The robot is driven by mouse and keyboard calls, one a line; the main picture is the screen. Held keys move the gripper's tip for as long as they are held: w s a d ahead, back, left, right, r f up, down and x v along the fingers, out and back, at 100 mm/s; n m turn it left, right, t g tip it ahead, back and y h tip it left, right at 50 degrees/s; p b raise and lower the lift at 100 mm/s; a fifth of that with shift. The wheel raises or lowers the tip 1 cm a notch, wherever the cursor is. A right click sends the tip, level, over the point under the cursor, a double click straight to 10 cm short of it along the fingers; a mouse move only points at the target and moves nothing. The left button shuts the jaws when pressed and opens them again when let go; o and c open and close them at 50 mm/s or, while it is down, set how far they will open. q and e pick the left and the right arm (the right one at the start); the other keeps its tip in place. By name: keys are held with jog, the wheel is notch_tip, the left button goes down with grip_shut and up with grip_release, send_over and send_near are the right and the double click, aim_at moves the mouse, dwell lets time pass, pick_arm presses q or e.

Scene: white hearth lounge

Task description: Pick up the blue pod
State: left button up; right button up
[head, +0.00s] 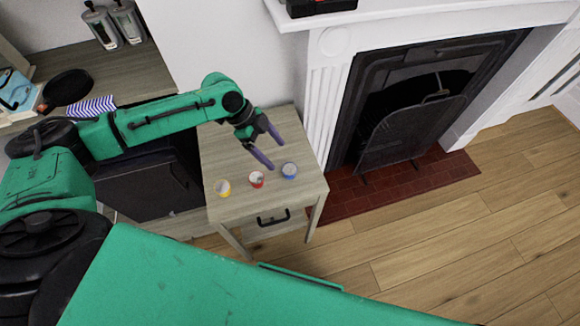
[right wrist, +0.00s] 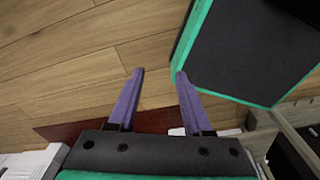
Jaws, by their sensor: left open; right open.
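The blue pod (head: 289,171) stands on the small wooden side table (head: 225,145), at the right end of a row of three pods. The red pod (head: 257,179) is in the middle and the yellow pod (head: 223,188) at the left. My left gripper (head: 268,147) is open and empty, its purple fingers over the table just behind the blue and red pods in the head view. My right gripper (right wrist: 155,78) is open and empty in the right wrist view, with wooden floor beyond its fingers. The pods do not show in the right wrist view.
A white fireplace with a dark fire screen (head: 408,135) stands right of the table, on a red tiled hearth (head: 400,190). A shelf with bottles (head: 100,27) and a black pan (head: 67,87) is at the left. The wooden floor (head: 460,240) at right is clear.

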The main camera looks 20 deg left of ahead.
aim_at(289, 169)
pick_arm(q)
jog(key=x, duration=0.3)
jog(key=shift+w, duration=0.25)
jog(key=p+x, duration=0.1)
jog(key=x, duration=0.3)
jog(key=shift+s+f, duration=0.1)
jog(key=shift+f, duration=0.1)
jog(key=shift+d+f, duration=0.2)
jog(key=shift+f, duration=0.1)
jog(key=c, duration=1.4)
pick_arm(e)
jog(key=shift+w+r, duration=0.6)
jog(key=shift+r, duration=0.25)
